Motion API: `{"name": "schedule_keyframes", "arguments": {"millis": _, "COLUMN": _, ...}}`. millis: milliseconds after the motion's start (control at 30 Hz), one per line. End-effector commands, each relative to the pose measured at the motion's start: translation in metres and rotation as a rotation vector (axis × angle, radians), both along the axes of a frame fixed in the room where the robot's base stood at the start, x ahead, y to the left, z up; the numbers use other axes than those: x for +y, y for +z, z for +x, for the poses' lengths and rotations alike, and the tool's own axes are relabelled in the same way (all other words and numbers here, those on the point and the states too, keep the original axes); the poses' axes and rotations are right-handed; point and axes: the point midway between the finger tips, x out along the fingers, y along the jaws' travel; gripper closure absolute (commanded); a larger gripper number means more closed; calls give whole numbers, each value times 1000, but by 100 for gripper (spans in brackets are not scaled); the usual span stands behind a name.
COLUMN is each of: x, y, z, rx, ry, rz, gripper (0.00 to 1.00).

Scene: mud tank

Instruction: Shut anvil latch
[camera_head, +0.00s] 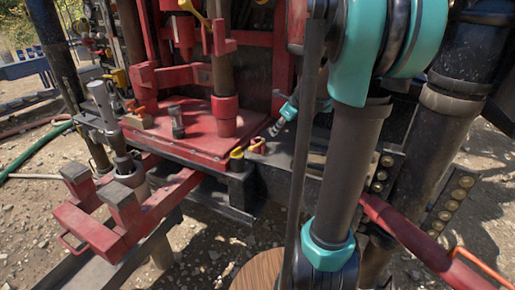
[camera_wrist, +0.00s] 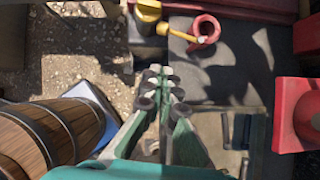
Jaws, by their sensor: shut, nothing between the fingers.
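My gripper (camera_wrist: 160,75) is shut and empty in the wrist view, its teal fingers together and pointing up the picture. Beyond the fingertips lies a small latch-like part with a yellow handle (camera_wrist: 185,37) and a red ring (camera_wrist: 205,30), on a dark flat surface. A yellow knob (camera_wrist: 148,10) is just left of it. In the head view a yellow piece (camera_head: 237,153) and a red piece (camera_head: 257,146) sit at the rig's edge. I see no contact. Which part is the anvil latch is unclear.
A wooden barrel (camera_wrist: 45,135) stands left of my gripper, and a red block-like part (camera_wrist: 298,115) is at the right. The red rig platform (camera_head: 185,130) and a red frame (camera_head: 95,230) fill the head view's left. Gravel ground (camera_head: 30,220) is open at the left.

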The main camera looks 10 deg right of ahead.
Motion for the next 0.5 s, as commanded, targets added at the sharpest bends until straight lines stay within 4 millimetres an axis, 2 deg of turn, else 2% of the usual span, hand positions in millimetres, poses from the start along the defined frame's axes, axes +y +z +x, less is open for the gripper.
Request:
{"name": "schedule_keyframes", "arguments": {"millis": 333, "x": 1, "y": -3, "z": 1, "rx": 0, "ry": 3, "rz": -2, "gripper": 100}}
{"name": "schedule_keyframes", "arguments": {"millis": 500, "x": 9, "y": -19, "z": 8, "rx": -1, "ry": 5, "rz": -3, "gripper": 100}}
